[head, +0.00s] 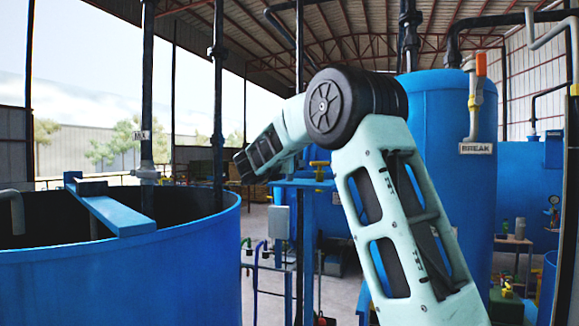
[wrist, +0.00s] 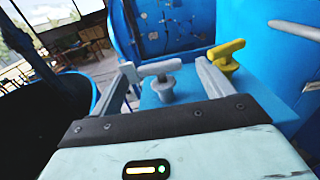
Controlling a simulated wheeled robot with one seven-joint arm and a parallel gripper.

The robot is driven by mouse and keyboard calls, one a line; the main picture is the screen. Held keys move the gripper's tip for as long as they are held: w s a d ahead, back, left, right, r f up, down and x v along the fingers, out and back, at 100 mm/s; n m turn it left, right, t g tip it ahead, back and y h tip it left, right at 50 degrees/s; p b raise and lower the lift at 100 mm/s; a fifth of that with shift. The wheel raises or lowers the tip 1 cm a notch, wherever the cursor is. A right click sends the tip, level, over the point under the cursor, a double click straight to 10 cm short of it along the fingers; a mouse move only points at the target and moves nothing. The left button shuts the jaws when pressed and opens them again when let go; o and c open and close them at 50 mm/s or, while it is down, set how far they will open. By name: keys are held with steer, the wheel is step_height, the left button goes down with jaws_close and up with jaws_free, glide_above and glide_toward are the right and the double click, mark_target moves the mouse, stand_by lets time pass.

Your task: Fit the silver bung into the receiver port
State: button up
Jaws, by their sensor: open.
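The silver bung (wrist: 161,88) has a T-shaped handle and a round base. It stands upright on a blue flat top (wrist: 255,98) in the wrist view. My gripper (wrist: 165,66) is open, with one finger on the left of the bung and the other on its right. Both fingers look apart from it, and I cannot tell the exact depth between them. I cannot pick out the receiver port in either view. In the head view I cannot make out the silver bung.
A yellow T-shaped bung (wrist: 224,54) stands close beyond my right finger; its yellow handle also shows in the head view (head: 319,171). A large open blue tank (head: 120,275) stands at the left. A tall blue tank (head: 450,130) stands behind my arm. A grey bar (wrist: 295,30) juts in at the right.

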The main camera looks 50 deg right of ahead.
steer(key=p+x, duration=0.2)
steer(key=x, duration=0.1)
steer(key=shift+w+d+r, duration=0.1)
steer(key=shift+r, duration=0.15)
steer(key=shift+w+d+f+p, duration=0.1)
steer(key=shift+d+p, duration=0.2)
steer(key=c, duration=1.1)
